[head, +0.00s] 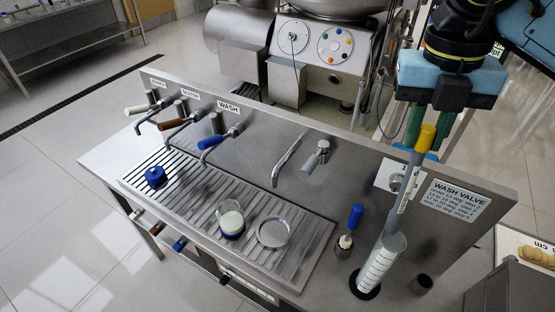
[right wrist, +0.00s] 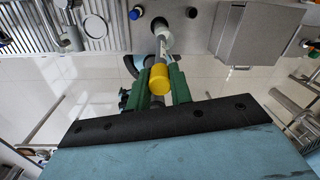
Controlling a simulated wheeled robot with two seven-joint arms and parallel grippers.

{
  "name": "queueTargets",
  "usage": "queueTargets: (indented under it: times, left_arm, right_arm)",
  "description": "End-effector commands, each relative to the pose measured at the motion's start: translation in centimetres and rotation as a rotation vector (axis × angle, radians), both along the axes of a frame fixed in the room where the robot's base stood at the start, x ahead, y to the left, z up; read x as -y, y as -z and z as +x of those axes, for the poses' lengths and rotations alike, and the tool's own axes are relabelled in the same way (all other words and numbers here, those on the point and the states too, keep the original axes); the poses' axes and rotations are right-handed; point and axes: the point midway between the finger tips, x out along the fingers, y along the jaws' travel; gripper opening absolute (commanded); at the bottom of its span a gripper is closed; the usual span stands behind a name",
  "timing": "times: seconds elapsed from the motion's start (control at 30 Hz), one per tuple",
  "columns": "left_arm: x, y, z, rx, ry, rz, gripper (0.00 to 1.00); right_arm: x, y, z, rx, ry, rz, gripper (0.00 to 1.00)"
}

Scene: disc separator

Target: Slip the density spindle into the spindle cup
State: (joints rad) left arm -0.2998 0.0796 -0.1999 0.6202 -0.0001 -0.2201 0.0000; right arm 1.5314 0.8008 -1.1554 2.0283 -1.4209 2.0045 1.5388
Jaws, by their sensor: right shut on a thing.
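The density spindle is a grey rod with a yellow top (head: 426,138); its yellow end also shows in the right wrist view (right wrist: 158,80). The spindle cup looks like the clear graduated cylinder (head: 378,268), standing in a black ring on the steel counter. The spindle's lower end is at the cup's mouth; I cannot tell how far inside it is. My left gripper is not in view.
A blue-handled tool (head: 355,216) stands in a holder left of the cup. The back panel (head: 455,225) rises close behind. The slatted drain tray (head: 290,262) holds a beaker (head: 231,222) and a dish.

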Motion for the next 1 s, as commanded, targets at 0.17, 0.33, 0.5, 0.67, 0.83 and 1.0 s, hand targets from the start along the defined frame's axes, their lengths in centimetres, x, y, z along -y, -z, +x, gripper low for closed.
queueTargets:
  times: [0.17,0.33,0.5,0.67,0.83,1.0]
  left_arm:
    - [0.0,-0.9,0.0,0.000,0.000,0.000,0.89]
    - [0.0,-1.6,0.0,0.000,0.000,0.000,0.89]
    - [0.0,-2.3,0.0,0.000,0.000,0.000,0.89]
    - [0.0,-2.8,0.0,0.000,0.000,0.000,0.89]
    - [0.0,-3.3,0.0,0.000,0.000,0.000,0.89]
    - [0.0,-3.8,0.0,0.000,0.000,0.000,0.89]
  right_arm:
    - [0.0,-1.1,0.1,0.001,0.000,0.000,0.00]
    - [-0.1,-2.0,0.2,0.001,0.001,0.000,0.00]
    - [-0.1,-2.8,0.2,0.000,0.000,0.000,0.00]
    - [-0.2,-3.6,0.3,0.000,0.000,0.000,0.00]
    - [-0.2,-4.4,0.4,0.000,0.000,0.000,0.00]
    - [-0.3,-5.2,0.4,0.000,0.000,0.000,0.00]
